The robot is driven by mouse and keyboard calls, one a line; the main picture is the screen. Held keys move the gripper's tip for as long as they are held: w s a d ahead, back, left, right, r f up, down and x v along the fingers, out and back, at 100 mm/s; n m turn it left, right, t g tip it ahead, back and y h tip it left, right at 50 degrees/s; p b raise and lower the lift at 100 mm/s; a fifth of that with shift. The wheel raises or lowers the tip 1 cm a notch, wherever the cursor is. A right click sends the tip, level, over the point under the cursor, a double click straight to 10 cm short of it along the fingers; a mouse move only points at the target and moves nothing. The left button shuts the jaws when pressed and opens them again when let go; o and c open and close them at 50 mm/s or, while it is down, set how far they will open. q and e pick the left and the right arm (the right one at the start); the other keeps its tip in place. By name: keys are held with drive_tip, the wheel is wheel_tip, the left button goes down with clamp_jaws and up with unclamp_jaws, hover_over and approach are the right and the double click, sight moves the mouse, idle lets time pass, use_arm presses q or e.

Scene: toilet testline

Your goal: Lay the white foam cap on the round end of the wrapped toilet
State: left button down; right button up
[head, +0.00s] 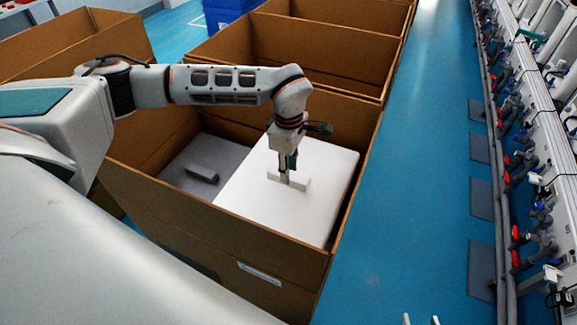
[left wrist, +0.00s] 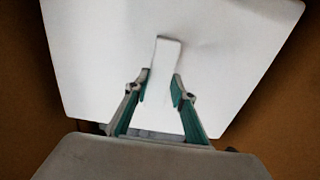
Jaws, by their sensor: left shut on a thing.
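The white foam cap (head: 250,200) is a broad, flat square piece with a raised ridge on top. It is in the right part of an open cardboard box (head: 200,212) in the head view. My left gripper (head: 287,177) points down into the box and is shut on the cap's ridge. The left wrist view shows the cap (left wrist: 100,45) with the ridge between the fingers of my left gripper (left wrist: 160,92). I cannot tell whether the cap is lifted. Two fingertips of my right gripper (head: 421,320) show apart at the bottom edge. The wrapped toilet is not in view.
A dark grey slab with a small raised bar (head: 202,173) lies in the box's left part. More open cardboard boxes (head: 330,50) stand behind. The blue floor (head: 410,170) to the right is clear up to a long line of pipes and red-handled valves (head: 515,160).

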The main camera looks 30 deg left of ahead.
sight(289, 185)
use_arm(q)
wheel_tip(289, 185, down, 7)
drive_tip(key=b, duration=0.4)
drive_tip(key=shift+r, duration=0.1)
wheel_tip(289, 185, down, 4)
drive_tip(key=shift+r+b, duration=0.25)
drive_tip(key=shift+b, duration=0.55)
wheel_tip(289, 185, down, 2)
drive_tip(key=shift+f+b, duration=0.1)
drive_tip(key=shift+b, duration=0.25)
use_arm(e)
wheel_tip(289, 185, down, 8)
drive_tip(key=s, duration=0.1)
drive_tip(key=shift+d, duration=0.4)
use_arm(q)
drive_tip(key=shift+f, duration=0.35)
use_arm(e)
drive_tip(key=shift+w+r, duration=0.1)
drive_tip(key=shift+r, duration=0.1)
use_arm(q)
drive_tip(key=c, duration=1.6)
unclamp_jaws()
